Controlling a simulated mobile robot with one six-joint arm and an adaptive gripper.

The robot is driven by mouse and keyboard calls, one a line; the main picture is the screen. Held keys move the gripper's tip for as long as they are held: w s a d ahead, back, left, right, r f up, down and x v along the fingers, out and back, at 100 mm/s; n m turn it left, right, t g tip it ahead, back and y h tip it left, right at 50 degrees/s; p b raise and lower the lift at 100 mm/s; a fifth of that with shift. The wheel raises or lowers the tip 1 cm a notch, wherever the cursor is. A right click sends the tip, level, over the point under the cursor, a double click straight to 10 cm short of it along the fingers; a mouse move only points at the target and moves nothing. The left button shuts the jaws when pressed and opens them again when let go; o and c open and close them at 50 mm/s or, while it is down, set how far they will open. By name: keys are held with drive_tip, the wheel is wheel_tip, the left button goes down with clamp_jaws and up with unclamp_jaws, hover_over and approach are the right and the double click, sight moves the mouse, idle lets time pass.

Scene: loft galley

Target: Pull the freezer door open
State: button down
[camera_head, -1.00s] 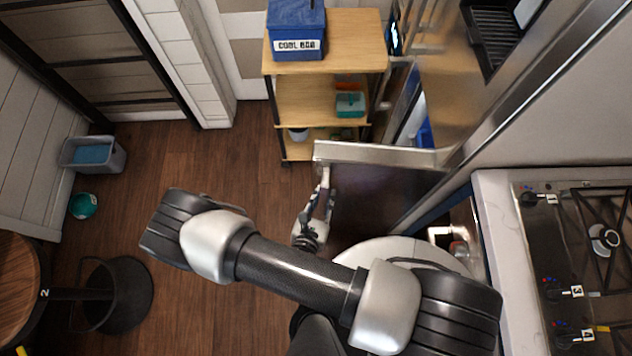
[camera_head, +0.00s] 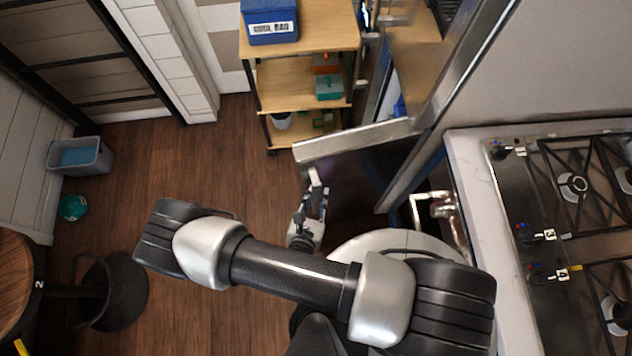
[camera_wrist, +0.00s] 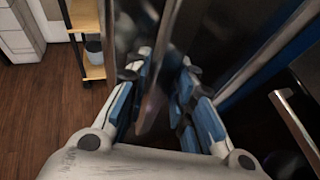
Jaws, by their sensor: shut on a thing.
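The freezer door (camera_head: 355,138) stands partly open, its metal top edge reaching left from the steel appliance into the room. My gripper (camera_head: 317,182) is at the free left end of the door, shut on its handle. In the wrist view, the blue-padded fingers of my gripper (camera_wrist: 163,75) lie on both sides of a dark, blurred part of the door. The exact contact is hard to make out. The dark door face is below the top edge, partly hidden by my arm.
A wooden shelf cart (camera_head: 308,38) with a blue cool bag (camera_head: 270,18) stands behind the door. A stove (camera_head: 570,190) on a white counter is at right. A grey bin (camera_head: 80,156) and a stool (camera_head: 110,290) are at left.

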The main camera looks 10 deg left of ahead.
drive_tip(key=c, duration=1.4)
unclamp_jaws()
drive_tip(key=shift+d, duration=0.25)
drive_tip(key=shift+a, duration=0.1)
drive_tip(key=shift+s+a+r, duration=0.15)
drive_tip(key=shift+s+r, duration=0.05)
drive_tip(key=shift+s, duration=0.25)
drive_tip(key=v, duration=0.6)
drive_tip(key=shift+s, duration=0.2)
drive_tip(key=shift+r, duration=0.1)
